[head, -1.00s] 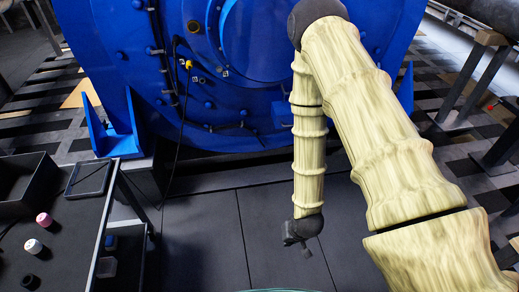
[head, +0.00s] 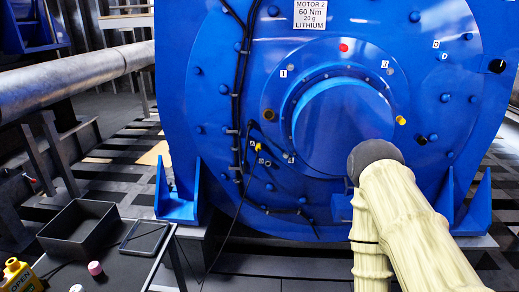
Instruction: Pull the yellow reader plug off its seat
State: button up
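A small yellow plug (head: 258,147) sits on the face of the big blue motor (head: 225,80), left of and below its round centre cover, between small labels A and B. A thin black cable runs from it down the motor's front. A second yellow fitting (head: 401,120) sticks out at the right of the centre cover. My arm comes up from the lower right, and its forearm hangs down past the bottom edge. My gripper is out of view below the picture.
A dark table (head: 110,275) at lower left carries a black open bin (head: 80,229), a tablet (head: 146,237), a pink-topped piece (head: 95,268) and a yellow bottle (head: 18,275). Black cables (head: 237,110) are clipped to the motor. Blue brackets (head: 177,198) flank its foot.

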aim_at(258, 146)
jog(key=z, duration=1.35)
jog(key=i, duration=1.15)
jog(key=u, duration=2.85)
